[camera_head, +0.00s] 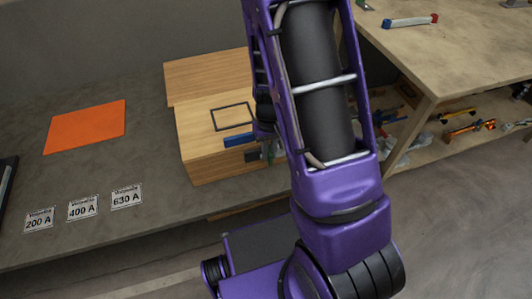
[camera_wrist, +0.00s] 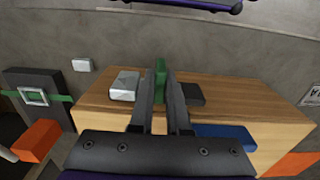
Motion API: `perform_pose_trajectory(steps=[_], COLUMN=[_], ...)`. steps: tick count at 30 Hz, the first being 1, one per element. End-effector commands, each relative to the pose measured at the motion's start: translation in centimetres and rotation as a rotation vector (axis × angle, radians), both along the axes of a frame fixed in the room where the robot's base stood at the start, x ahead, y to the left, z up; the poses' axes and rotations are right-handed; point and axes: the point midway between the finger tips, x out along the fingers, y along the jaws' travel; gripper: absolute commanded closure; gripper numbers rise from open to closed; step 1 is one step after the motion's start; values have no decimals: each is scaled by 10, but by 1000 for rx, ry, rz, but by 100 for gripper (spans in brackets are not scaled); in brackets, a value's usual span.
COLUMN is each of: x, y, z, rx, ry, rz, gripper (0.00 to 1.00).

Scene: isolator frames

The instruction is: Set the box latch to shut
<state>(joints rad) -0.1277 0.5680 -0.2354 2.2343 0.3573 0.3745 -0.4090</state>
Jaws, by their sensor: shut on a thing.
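The wooden box (camera_head: 200,165) stands on the grey bench, left of my arm in the head view. Its wooden face (camera_wrist: 240,92) fills the middle of the wrist view. A green upright piece (camera_wrist: 160,76), which looks like the latch's handle, stands out from this face between a silver block (camera_wrist: 125,86) and a dark block (camera_wrist: 193,94). My gripper (camera_wrist: 161,88) is shut on the green piece, with one finger on each side. The latch's exact setting cannot be told.
A blue bar (camera_wrist: 224,136) juts from the box, right of my fingers. An orange mat (camera_head: 85,127) and labels (camera_head: 82,208) lie on the bench to the left. A wooden table (camera_head: 460,50) with tools on its lower shelf stands at the right.

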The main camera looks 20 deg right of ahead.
Motion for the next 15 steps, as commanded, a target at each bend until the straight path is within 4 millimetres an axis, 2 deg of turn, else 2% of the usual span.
perform_pose_trajectory(steps=[1, 6, 15], x=[0, 0, 0], y=[-4, -4, -3], z=[0, 0, 1], rx=[-5, -5, -3], ry=[-3, -2, -2], rz=[-5, -5, -3], gripper=[84, 55, 55])
